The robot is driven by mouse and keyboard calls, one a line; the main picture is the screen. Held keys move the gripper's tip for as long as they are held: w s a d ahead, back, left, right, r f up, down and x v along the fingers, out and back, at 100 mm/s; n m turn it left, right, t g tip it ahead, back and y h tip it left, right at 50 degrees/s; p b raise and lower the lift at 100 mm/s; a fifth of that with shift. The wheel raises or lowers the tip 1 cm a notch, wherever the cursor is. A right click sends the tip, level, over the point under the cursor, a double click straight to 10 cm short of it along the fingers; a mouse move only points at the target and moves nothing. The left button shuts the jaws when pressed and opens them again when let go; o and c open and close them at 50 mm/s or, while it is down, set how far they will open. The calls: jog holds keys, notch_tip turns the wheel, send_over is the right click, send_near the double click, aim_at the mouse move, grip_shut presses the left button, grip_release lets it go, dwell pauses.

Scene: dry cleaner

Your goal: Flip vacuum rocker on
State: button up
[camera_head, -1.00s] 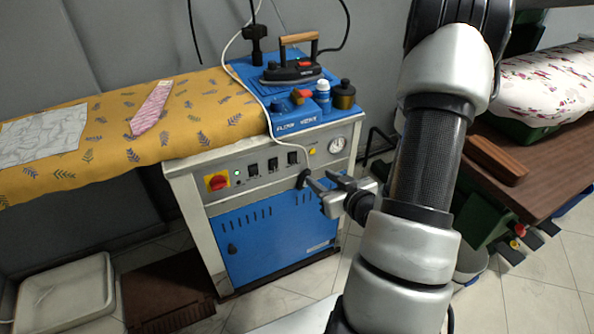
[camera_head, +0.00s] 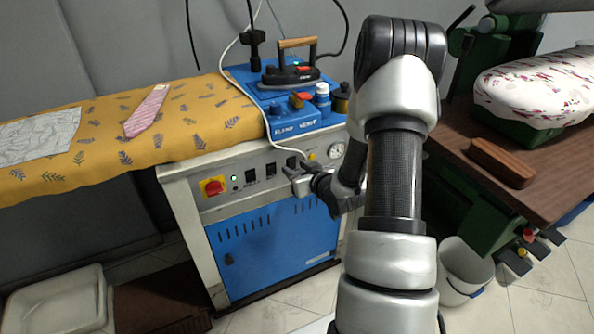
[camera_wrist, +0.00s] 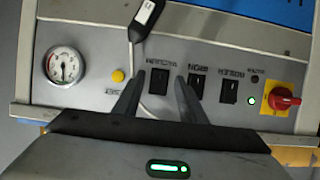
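The steam station's front panel (camera_head: 230,181) carries three black rocker switches in a row. The rocker nearest the yellow button, seemingly the vacuum rocker (camera_wrist: 159,79), shows between my fingertips in the wrist view; its small label is upside down and hard to read. The middle rocker (camera_wrist: 197,86) and the far rocker (camera_wrist: 229,92) lie to its right there. My gripper (camera_wrist: 159,84) is open and empty, its fingers pointing at the panel. In the head view my gripper (camera_head: 291,170) is at the panel's right half, partly covering that rocker. Contact and rocker position cannot be told.
A red rotary switch on a yellow plate (camera_wrist: 280,99), a lit green lamp (camera_wrist: 251,100), the yellow button (camera_wrist: 118,76) and a pressure gauge (camera_wrist: 65,65) share the panel. A cable with a black end (camera_wrist: 144,20) hangs before it. An iron (camera_head: 290,75) stands above.

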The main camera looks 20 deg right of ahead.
grip_shut()
jog(key=shift+f+t, duration=0.35)
jog(key=shift+t, duration=1.15)
grip_release()
jog(key=shift+s, duration=0.1)
jog(key=s+r+p, duration=0.2)
jog(key=s, duration=1.5)
jog(key=shift+d, duration=0.3)
